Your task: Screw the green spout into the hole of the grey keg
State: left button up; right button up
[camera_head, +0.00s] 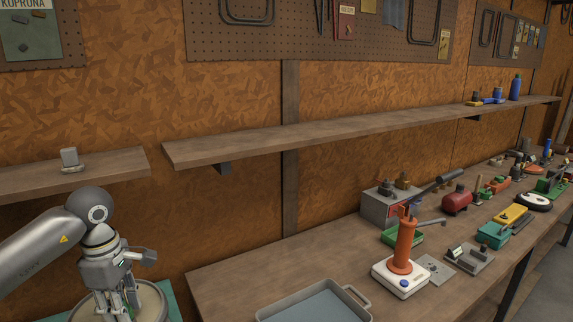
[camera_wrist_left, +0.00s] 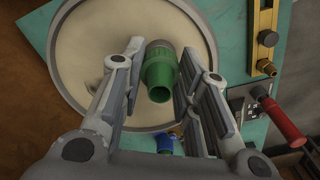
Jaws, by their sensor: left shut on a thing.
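The green spout (camera_wrist_left: 160,77) is in the left wrist view, between the two fingers of my left gripper (camera_wrist_left: 158,85), which is shut on it. Its open green end faces the camera, and a grey-green part shows behind it. Behind the spout is a round pale top with a grey rim, which I take as the grey keg (camera_wrist_left: 85,35). In the head view my left gripper (camera_head: 118,308) points down over this keg (camera_head: 157,297) at the lower left. The fingers hide much of the spout there. I cannot make out the hole. My right gripper is not in view.
The keg is on a teal surface (camera_wrist_left: 38,27). A yellow bar tool (camera_wrist_left: 263,25) and a red-handled tool (camera_wrist_left: 280,118) lie to its right. A grey tray (camera_head: 318,300) and an orange-and-white device (camera_head: 403,250) are on the cluttered bench. A shelf (camera_head: 350,132) runs above.

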pick_arm(q)
jog(key=m, duration=0.5)
jog(key=shift+b, duration=0.35)
jog(key=o, duration=0.6)
jog(key=shift+r+p, duration=1.15)
jog(key=shift+r, duration=0.4)
